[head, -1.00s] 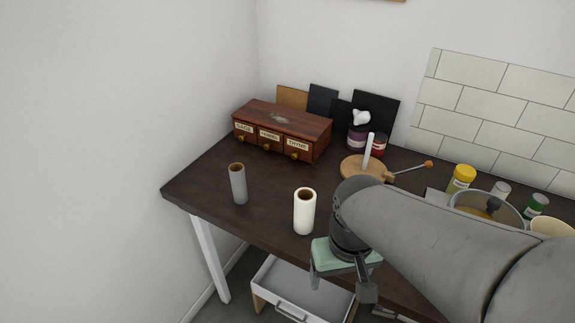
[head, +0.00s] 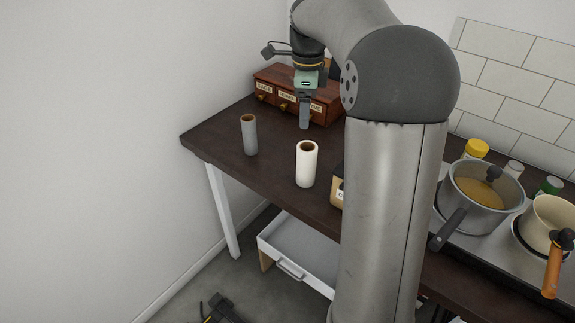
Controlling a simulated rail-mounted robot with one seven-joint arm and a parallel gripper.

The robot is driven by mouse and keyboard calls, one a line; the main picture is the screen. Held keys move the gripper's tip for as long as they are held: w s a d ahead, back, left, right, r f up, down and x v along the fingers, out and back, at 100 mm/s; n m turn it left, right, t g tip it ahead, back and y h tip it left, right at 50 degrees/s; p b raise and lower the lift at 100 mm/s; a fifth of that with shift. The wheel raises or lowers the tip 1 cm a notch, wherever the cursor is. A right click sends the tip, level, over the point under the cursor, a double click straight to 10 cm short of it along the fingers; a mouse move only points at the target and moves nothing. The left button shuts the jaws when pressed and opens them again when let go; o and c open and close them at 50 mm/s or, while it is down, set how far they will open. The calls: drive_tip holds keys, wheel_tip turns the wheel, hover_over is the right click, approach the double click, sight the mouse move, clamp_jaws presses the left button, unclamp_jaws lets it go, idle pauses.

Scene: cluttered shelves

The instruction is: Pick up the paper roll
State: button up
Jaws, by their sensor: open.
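A white paper roll (head: 306,165) stands upright near the front edge of the dark table (head: 212,139), with a brown core at its top. A grey roll (head: 249,135), also with a brown core, stands upright to its left. My gripper (head: 304,122) points down above the table, behind the white roll in the picture and in front of the wooden drawer box. It is open, seen nearly edge-on, and apart from both rolls. Nothing shows between its fingers.
The wooden drawer box (head: 275,92) stands at the back. My arm hides the table's middle. An open white drawer (head: 300,262) is below the table.

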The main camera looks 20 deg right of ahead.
sight(306, 158)
wheel_tip(306, 158, down, 12)
drive_tip(key=shift+w+d+r+p, duration=0.1)
drive_tip(key=shift+w+p, duration=0.05)
drive_tip(key=shift+p, duration=0.25)
drive_tip(key=shift+w+d+f+p, duration=0.1)
drive_tip(key=shift+d+f+p, duration=0.1)
drive_tip(key=shift+f, duration=0.7)
drive_tip(key=shift+w+d+f+p, duration=0.1)
drive_tip(key=shift+f+p, duration=0.05)
drive_tip(key=shift+f, duration=0.8)
drive_tip(key=shift+d+f+p, duration=0.15)
drive_tip(key=shift+f+p, duration=0.05)
drive_tip(key=shift+f, duration=0.7)
drive_tip(key=c, duration=1)
